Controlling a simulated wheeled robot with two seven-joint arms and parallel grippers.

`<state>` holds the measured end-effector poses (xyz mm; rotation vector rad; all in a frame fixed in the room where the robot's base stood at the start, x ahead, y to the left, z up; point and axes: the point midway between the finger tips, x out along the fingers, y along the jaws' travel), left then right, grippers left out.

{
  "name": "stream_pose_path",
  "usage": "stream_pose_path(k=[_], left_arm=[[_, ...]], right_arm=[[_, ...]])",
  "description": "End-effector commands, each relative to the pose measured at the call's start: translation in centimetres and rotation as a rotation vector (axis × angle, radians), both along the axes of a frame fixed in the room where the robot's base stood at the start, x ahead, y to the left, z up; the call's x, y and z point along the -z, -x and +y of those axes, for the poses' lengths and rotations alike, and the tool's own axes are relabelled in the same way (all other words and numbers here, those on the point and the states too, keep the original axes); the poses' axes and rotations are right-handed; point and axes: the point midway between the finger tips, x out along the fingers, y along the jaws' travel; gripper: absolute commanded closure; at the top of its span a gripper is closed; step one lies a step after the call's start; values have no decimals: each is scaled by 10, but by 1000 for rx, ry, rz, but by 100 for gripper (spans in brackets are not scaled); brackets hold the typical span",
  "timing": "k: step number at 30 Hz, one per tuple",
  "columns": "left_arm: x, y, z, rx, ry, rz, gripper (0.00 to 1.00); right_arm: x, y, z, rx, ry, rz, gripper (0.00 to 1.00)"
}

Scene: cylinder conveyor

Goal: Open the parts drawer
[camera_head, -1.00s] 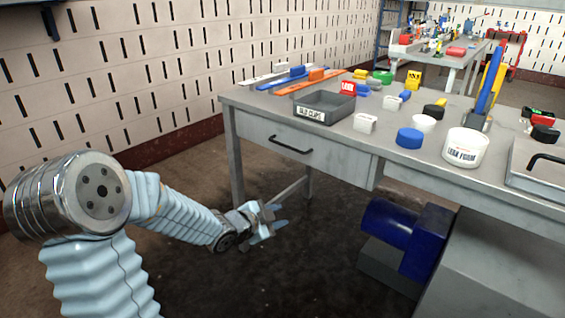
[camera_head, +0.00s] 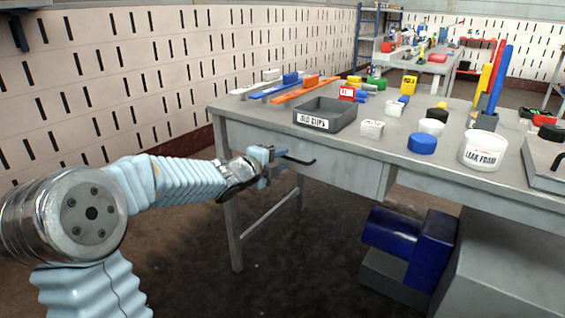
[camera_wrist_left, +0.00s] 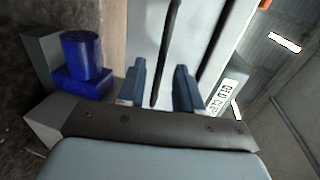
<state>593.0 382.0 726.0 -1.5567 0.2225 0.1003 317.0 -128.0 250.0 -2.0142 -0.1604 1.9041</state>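The parts drawer (camera_head: 350,175) is the grey front under the tabletop, and it looks flush with the table. Its dark bar handle (camera_head: 302,161) sticks out at the left part of the front. My left gripper (camera_head: 268,156) is at the handle's left end. In the left wrist view my left gripper (camera_wrist_left: 160,86) has its two blue-grey fingers apart, with the dark handle (camera_wrist_left: 167,50) running between them and gaps on both sides. Whether a finger touches the handle cannot be told. My right gripper is not in view.
The grey workbench (camera_head: 245,112) carries an open "OLD CLIPS" tray (camera_head: 340,112), a white tub (camera_head: 483,151), a blue cap (camera_head: 422,143) and other small parts. A blue motor (camera_head: 410,240) stands under the bench. The floor before the drawer is clear.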

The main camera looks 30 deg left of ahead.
Motion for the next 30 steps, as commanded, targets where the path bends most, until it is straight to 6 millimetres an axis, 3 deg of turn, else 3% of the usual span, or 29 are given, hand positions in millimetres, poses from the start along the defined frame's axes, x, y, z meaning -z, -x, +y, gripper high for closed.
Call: stream_pose_path(k=[6, 14, 21, 30], left_arm=[[4, -17, -1, 0, 1, 0, 65], [4, -18, -2, 0, 1, 0, 65], [4, -18, -2, 0, 1, 0, 100], [4, -18, -2, 0, 1, 1, 100]], right_arm=[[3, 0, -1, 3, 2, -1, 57], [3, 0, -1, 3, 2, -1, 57], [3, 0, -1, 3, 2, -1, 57], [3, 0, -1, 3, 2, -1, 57]])
